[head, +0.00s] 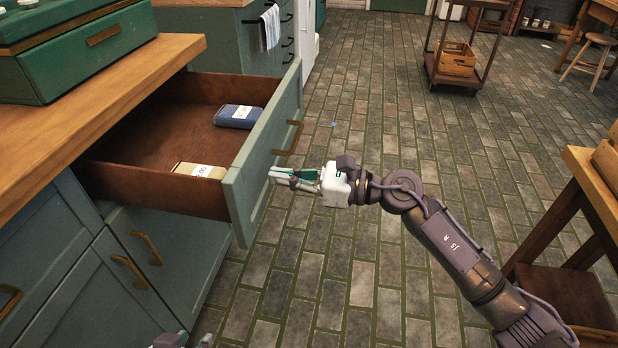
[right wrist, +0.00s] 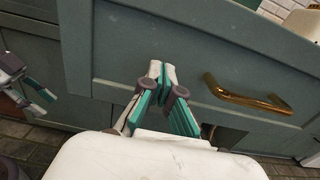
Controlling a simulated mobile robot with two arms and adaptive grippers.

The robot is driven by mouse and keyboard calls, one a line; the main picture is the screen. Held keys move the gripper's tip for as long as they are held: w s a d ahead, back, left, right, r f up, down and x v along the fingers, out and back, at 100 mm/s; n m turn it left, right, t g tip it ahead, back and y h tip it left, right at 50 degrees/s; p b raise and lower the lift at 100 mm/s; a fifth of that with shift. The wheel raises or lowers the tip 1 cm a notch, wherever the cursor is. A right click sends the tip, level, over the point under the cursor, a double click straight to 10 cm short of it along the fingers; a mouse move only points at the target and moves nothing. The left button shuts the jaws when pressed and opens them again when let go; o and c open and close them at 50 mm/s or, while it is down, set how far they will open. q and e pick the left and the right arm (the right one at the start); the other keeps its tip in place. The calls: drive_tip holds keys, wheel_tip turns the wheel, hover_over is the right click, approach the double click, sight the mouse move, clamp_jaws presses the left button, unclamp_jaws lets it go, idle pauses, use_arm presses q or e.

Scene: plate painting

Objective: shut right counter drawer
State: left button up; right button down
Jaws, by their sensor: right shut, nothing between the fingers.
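The right counter drawer (head: 262,150) is pulled well out of the green counter in the head view. Its wooden inside holds a blue packet (head: 238,117) and a tan packet (head: 199,170). Its brass handle (head: 288,138) is on the front panel. My right gripper (head: 271,174) is shut and empty, with its fingertips close to the drawer front, below and left of the handle. In the right wrist view the shut fingertips (right wrist: 163,68) point at the green front panel, left of the handle (right wrist: 247,95). Contact cannot be told. My left gripper (head: 188,340) is barely in at the bottom edge; its fingers also show in the right wrist view (right wrist: 38,98).
A green box (head: 75,55) stands on the wooden countertop (head: 120,85). Cabinet doors with brass handles are below the drawer. A wooden table (head: 590,185) is at the right and a trolley (head: 460,60) stands far back. The brick floor between is clear.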

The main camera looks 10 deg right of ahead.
drive_tip(key=shift+w+a, duration=0.2)
drive_tip(key=shift+a, duration=0.35)
use_arm(q)
drive_tip(key=shift+w, duration=0.1)
use_arm(e)
drive_tip(key=shift+a, duration=0.15)
